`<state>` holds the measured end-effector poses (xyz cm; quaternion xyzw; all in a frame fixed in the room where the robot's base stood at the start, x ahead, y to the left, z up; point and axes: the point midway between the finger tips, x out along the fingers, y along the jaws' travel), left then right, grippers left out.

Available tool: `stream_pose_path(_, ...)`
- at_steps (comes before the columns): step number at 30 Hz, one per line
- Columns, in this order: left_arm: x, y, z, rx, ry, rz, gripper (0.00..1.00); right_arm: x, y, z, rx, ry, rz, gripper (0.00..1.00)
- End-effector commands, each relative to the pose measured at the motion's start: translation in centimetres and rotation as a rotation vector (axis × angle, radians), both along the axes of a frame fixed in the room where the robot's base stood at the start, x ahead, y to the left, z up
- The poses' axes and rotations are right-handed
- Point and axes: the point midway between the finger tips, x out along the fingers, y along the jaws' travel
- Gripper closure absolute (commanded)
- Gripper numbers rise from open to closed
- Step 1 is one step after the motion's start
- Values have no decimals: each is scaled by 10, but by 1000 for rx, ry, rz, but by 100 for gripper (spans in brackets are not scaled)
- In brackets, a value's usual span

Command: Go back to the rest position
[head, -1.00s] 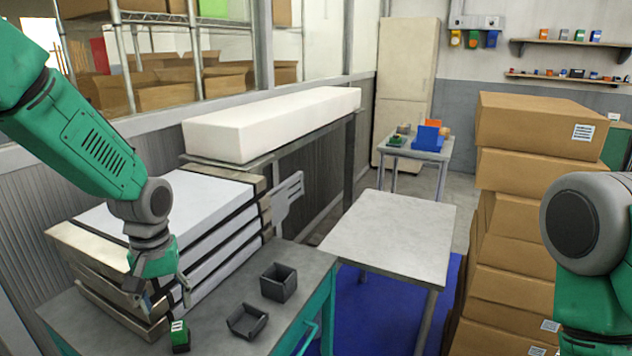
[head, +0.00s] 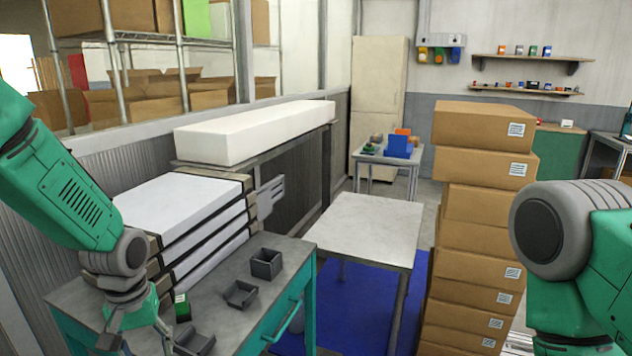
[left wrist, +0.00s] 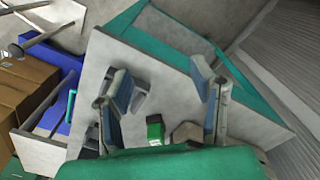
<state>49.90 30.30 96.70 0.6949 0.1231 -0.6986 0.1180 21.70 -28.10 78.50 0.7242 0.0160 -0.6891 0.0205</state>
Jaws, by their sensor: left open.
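My left gripper (head: 136,338) is low at the left of the head view, over the near end of the grey-topped table (head: 215,300). It also shows in the left wrist view (left wrist: 160,98), where its two fingers stand wide apart with nothing between them. A small green box with a white label (head: 182,307) stands on the table beyond the gripper, apart from it. The box also shows in the left wrist view (left wrist: 155,130). My right arm comes in at the right edge; its gripper is out of view.
Dark open bins (head: 266,264), (head: 240,294) and (head: 194,342) sit on the table. White-topped stacked cases (head: 185,192) stand behind at left. A tall stack of cardboard boxes (head: 483,130) stands near my right arm. An empty pale table (head: 365,230) stands between, over a blue mat (head: 345,310).

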Motion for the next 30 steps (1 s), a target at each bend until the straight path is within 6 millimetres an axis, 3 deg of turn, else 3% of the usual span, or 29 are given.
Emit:
stream_pose_path(5,-27,-7,-48,-12,-1,-45,50,0,0,-11,0,-1,0,60)
stream_pose_path(11,-76,-17,-120,-27,-4,-117,50,0,0,-26,0,0,0,60)
stream_pose_path(14,-118,-22,-167,-33,-6,-170,50,0,0,-38,0,0,0,60)
stream_pose_path(18,-198,-25,-227,-28,-14,-265,50,0,0,-58,0,0,0,60)
stream_pose_path(21,-242,-24,-248,-14,-29,-325,50,-1,0,-68,0,0,0,60)
stream_pose_path(24,-270,-23,-255,-2,-41,-366,50,0,0,-74,0,0,0,60)
stream_pose_path(30,-285,-21,-257,8,-53,-396,50,0,0,-75,0,0,0,60)
